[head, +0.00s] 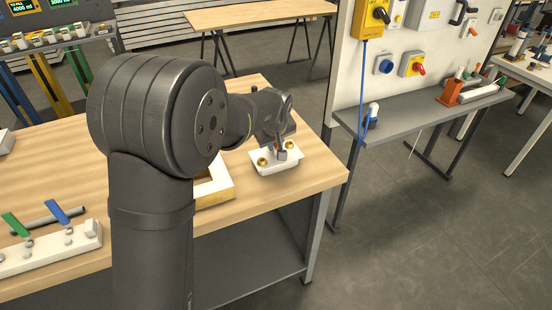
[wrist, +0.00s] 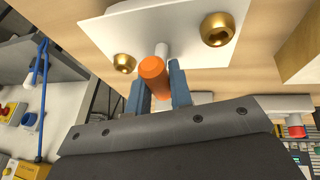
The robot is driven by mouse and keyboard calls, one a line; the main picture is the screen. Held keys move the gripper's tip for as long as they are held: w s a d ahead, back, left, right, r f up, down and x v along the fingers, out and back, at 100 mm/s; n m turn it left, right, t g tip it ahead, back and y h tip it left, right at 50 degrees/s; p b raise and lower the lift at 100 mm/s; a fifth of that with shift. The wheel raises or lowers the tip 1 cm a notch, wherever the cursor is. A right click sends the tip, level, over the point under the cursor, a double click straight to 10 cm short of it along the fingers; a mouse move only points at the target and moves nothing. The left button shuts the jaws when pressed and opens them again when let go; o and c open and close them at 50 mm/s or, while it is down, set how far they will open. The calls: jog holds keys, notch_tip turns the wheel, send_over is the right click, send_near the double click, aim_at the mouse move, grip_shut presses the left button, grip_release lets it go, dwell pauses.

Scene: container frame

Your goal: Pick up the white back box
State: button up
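The white back box (head: 268,166) sits near the right end of the wooden table, with two gold fittings on its top. In the wrist view, its white face (wrist: 185,28) shows close up with the two gold rings. Between them stands a white stem with an orange end (wrist: 152,70). My gripper (head: 279,148) is right over the box. In the wrist view, the two blue-grey fingertips of my gripper (wrist: 158,82) stand on either side of the orange end, very close to it. I cannot tell whether they press on it. The box appears to rest on the table.
A white and wooden frame (head: 214,187) lies left of the box on the table (head: 315,165). A white strip with blue and green levers (head: 50,250) lies at the front left. A grey shelf with an upright panel (head: 420,115) stands to the right, across a floor gap.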

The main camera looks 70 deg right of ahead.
grip_shut()
jog(key=shift+r, duration=0.55)
jog(key=r, duration=0.2)
jog(key=s+r, duration=0.1)
jog(key=shift+a+r, duration=0.15)
jog(key=shift+r, duration=0.2)
jog(key=s+a+r, duration=0.4)
jog(key=s+r, duration=0.5)
jog(key=r, duration=0.1)
jog(key=shift+s+a+r, duration=0.15)
jog(key=shift+s+r, duration=0.2)
jog(key=shift+r, duration=0.05)
